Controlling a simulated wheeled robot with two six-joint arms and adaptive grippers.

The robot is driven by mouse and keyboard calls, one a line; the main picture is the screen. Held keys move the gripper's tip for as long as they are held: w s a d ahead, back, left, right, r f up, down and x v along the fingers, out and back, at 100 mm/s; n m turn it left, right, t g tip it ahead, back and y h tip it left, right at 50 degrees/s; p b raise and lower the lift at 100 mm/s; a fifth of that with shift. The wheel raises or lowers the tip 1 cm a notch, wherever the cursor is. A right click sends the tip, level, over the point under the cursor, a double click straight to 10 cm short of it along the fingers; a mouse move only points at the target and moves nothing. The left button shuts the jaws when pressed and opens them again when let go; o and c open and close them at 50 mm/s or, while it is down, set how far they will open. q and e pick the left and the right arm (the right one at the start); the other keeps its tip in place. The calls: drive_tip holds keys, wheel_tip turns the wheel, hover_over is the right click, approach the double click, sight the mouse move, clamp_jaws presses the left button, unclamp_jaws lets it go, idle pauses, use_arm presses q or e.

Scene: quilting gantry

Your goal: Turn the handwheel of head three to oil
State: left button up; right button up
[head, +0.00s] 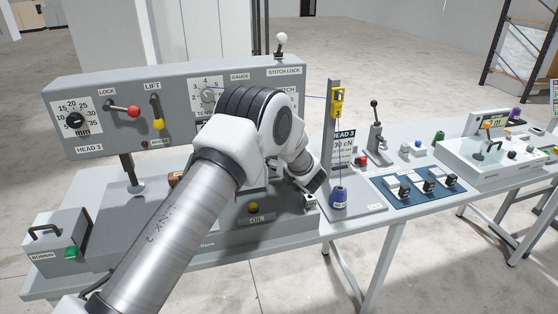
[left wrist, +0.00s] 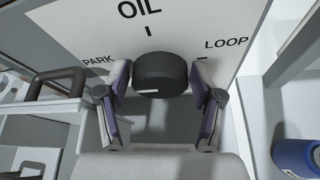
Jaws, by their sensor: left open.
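The handwheel (left wrist: 161,73) is a black round knob with a short white mark on its side, in front of a pale plate (left wrist: 193,30) lettered PARK, OIL and LOOP. In the left wrist view my left gripper (left wrist: 159,88) is open, with one finger on each side of the knob; contact cannot be told. In the head view my left gripper (head: 312,184) is at the right end of the HEAD 3 machine (head: 75,100), and my arm hides the handwheel. My right gripper is not in view.
A blue spool (head: 339,198) stands right of my gripper and also shows in the left wrist view (left wrist: 298,157). A yellow tension gauge (head: 337,102) hangs on a post behind it. A blue mat (head: 408,202) with several clips lies further right. A bobbin box (head: 55,240) stands at left.

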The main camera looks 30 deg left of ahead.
use_arm(q)
drive_tip(key=shift+d+r, duration=0.15)
drive_tip(key=shift+c, duration=0.4)
drive_tip(key=shift+s, duration=0.1)
drive_tip(key=c, duration=0.8)
